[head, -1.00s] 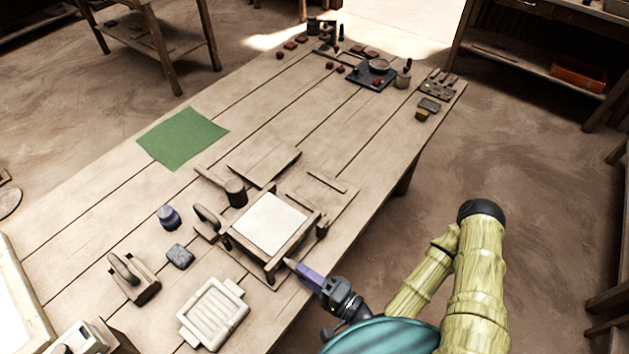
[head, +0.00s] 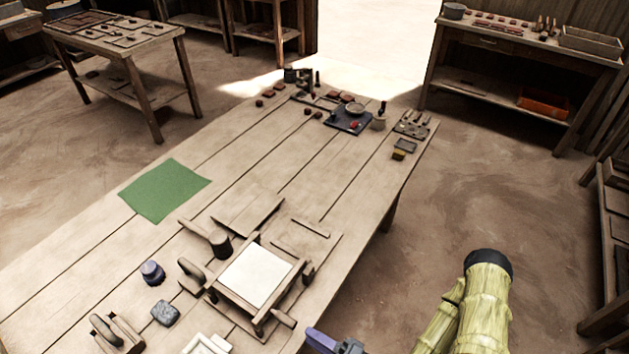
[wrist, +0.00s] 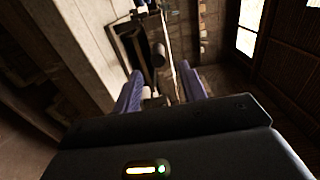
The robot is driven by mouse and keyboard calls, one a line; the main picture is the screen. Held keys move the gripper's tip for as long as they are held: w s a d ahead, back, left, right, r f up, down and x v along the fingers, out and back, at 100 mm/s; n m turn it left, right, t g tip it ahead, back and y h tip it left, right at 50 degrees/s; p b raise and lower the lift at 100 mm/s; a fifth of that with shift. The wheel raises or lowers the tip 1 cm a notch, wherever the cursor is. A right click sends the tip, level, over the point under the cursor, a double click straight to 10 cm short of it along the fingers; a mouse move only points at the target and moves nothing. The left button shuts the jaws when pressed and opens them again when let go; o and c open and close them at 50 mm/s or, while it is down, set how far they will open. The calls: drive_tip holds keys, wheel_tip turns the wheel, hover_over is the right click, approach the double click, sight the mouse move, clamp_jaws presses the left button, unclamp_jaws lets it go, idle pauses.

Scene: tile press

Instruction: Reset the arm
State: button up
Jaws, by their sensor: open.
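My gripper (wrist: 167,95) is open in the wrist view, its two purple fingers apart with nothing held between them. In the head view only part of my gripper (head: 325,342) shows at the bottom edge, right of the table's front edge and clear of the tile press. The tile press (head: 256,276), a wooden frame with a white slab on top, stands on the table. My arm shows at the bottom right of the head view.
The wooden table (head: 110,240) holds a green mat (head: 165,190), a mallet (head: 208,238), a purple jar (head: 152,272), a grey block (head: 165,313) and a wooden float (head: 117,335). Small tools crowd its far end. Open floor (head: 450,200) lies right of the table.

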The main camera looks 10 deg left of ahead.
drive_tip(key=shift+w+d+f+n+g+h, duration=0.25)
drive_tip(key=shift+f+n+g+h, duration=0.15)
drive_tip(key=shift+n+g, duration=0.3)
drive_tip(key=w+d+r+n+g+h+p, duration=0.3)
drive_tip(key=w+d+n+h, duration=0.4)
drive_tip(key=w+d+h, duration=0.65)
drive_tip(key=s+d+r+m+h, duration=0.1)
drive_tip(key=d+r, duration=0.3)
drive_tip(key=r, duration=0.7)
drive_tip(key=s+d+r+m+h+p, duration=0.1)
drive_tip(key=s+d+r+m, duration=0.2)
drive_tip(key=r, duration=0.9)
drive_tip(key=shift+d+t+h, duration=0.35)
drive_tip(key=shift+t, duration=0.05)
